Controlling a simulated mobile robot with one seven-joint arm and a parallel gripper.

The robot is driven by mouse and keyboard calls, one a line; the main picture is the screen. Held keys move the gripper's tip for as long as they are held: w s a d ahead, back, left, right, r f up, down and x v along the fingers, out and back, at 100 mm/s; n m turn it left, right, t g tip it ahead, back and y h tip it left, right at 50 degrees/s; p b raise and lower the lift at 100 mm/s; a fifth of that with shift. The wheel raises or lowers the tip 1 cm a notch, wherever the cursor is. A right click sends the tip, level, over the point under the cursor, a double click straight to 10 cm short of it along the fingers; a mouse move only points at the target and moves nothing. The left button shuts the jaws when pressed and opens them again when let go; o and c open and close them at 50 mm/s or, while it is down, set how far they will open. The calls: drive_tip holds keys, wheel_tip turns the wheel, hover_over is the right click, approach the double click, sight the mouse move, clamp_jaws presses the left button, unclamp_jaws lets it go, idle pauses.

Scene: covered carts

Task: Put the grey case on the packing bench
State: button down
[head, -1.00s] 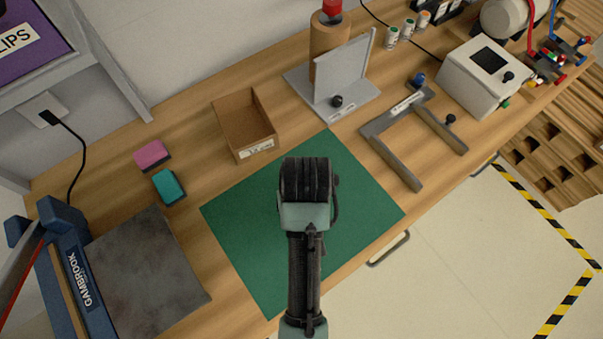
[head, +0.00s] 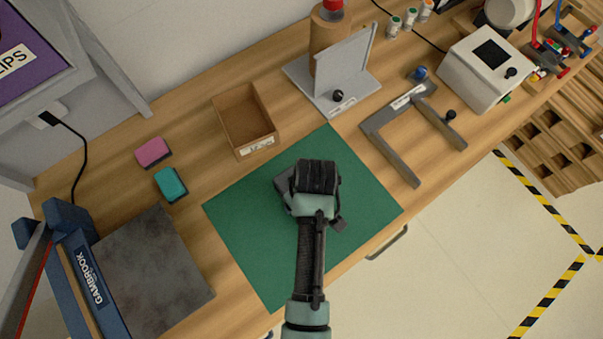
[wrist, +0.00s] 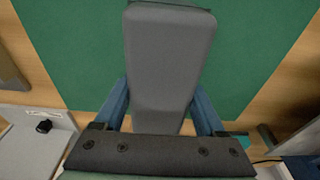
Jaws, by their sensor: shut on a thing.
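The grey case (wrist: 170,60) is between the blue fingers of my gripper (wrist: 158,105) in the wrist view, with a finger against each long side. In the head view my gripper (head: 316,180) is above the green mat on the packing bench (head: 190,225) and hides most of the case. Only a grey edge of the case (head: 283,188) shows beside my gripper there. The green mat (head: 245,235) fills the background behind the case in the wrist view. I cannot tell whether the case touches the mat or hangs just above it.
An open cardboard box (head: 245,120), a grey upright stand (head: 342,75) and a grey U-shaped frame (head: 400,135) stand behind the mat. Pink (head: 152,152) and teal (head: 171,184) blocks and a dark plate (head: 150,270) lie left. Much of the mat is clear.

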drive_tip(key=shift+w+f, duration=0.1)
drive_tip(key=shift+f, duration=0.6)
